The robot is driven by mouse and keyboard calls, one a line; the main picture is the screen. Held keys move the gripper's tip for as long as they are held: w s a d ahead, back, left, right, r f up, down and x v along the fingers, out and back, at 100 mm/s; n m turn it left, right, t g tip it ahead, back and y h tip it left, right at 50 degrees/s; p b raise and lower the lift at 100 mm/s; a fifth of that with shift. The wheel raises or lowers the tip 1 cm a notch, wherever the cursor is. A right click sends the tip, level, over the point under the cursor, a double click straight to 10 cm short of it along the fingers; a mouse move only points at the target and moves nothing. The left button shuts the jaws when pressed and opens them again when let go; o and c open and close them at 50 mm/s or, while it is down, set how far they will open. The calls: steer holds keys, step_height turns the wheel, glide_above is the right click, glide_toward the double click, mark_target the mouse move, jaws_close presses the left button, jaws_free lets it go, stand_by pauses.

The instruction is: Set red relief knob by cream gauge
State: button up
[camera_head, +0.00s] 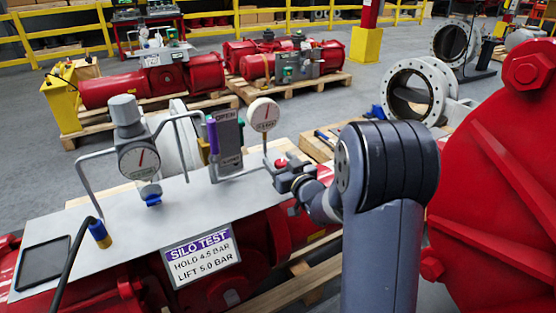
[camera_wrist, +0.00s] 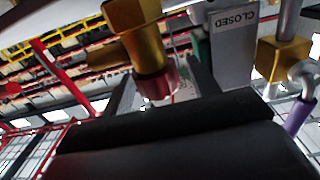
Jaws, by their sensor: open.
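The red relief knob (camera_head: 281,162) is at the right end of the grey plate in the head view, partly hidden by my gripper (camera_head: 285,174). In the wrist view the red knob (camera_wrist: 158,84) sits at the end of a brass fitting (camera_wrist: 140,35). My open gripper (camera_wrist: 166,92) has its dark fingers on either side of the knob; I cannot tell whether they touch it. A round pale gauge (camera_head: 263,114), which looks cream, stands behind the knob with a red needle. A second gauge (camera_head: 139,159), with a grey rim, stands further left. Their scales are too small to read.
A sign (camera_head: 202,255) reads SILO TEST, HOLD 4.5 BAR, LIFT 5.0 BAR. A purple handle (camera_head: 213,137) stands beside an OPEN plate (camera_head: 229,138). Bent grey pipes rise from the bench plate (camera_head: 190,208). A large red housing (camera_head: 500,180) is close on the right.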

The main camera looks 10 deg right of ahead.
steer(key=shift+w+a, duration=0.2)
steer(key=shift+w, duration=0.45)
steer(key=shift+c, duration=0.4)
steer(key=c, duration=0.9)
